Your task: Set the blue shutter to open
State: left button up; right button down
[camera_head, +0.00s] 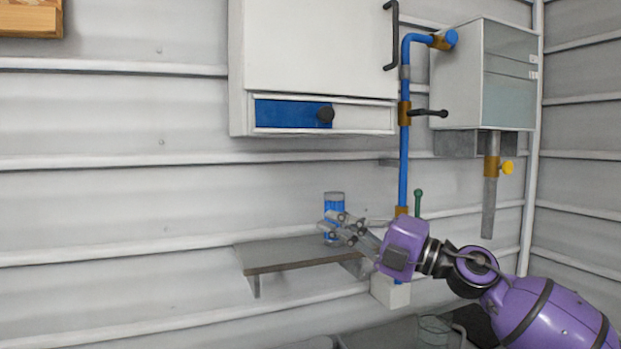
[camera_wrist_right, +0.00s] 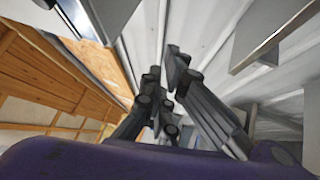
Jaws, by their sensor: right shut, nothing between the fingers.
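The blue shutter (camera_head: 285,113) is a flat blue panel in a slot along the bottom of a white cabinet (camera_head: 310,45). It fills the left part of the slot, and its dark round knob (camera_head: 326,115) sits at its right end. The slot's right part looks pale grey. My right gripper (camera_head: 334,227) is shut and empty, well below the shutter, in front of a blue can on the shelf. Its fingers also show close together in the right wrist view (camera_wrist_right: 172,75). My left gripper is in neither view.
The blue can (camera_head: 334,200) stands on a grey wall shelf (camera_head: 290,254). Right of the cabinet runs a blue pipe (camera_head: 404,150) with a black-handled valve (camera_head: 430,113). A grey box (camera_head: 485,75) hangs farther right. The wall below the shutter is clear down to the shelf.

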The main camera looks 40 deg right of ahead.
aim_at(316, 121)
jog(key=s+a+r+n+g, duration=0.3)
jog(key=a+r+n, duration=0.4)
jog(key=r, duration=0.6)
jog(key=s+d+r+m+h+b, duration=0.1)
jog(key=s+d+r+m+h, duration=0.15)
jog(key=r+m+h, duration=0.3)
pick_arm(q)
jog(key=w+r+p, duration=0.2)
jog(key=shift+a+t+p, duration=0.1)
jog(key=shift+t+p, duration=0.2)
pick_arm(e)
jog(key=shift+h, duration=0.25)
jog(key=w, duration=0.5)
jog(key=w+d, duration=0.1)
jog(key=w, duration=0.2)
jog(key=shift+w+d, duration=0.1)
jog(key=shift+w, duration=0.25)
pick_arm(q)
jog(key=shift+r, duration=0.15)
pick_arm(e)
jog(key=shift+d, duration=0.1)
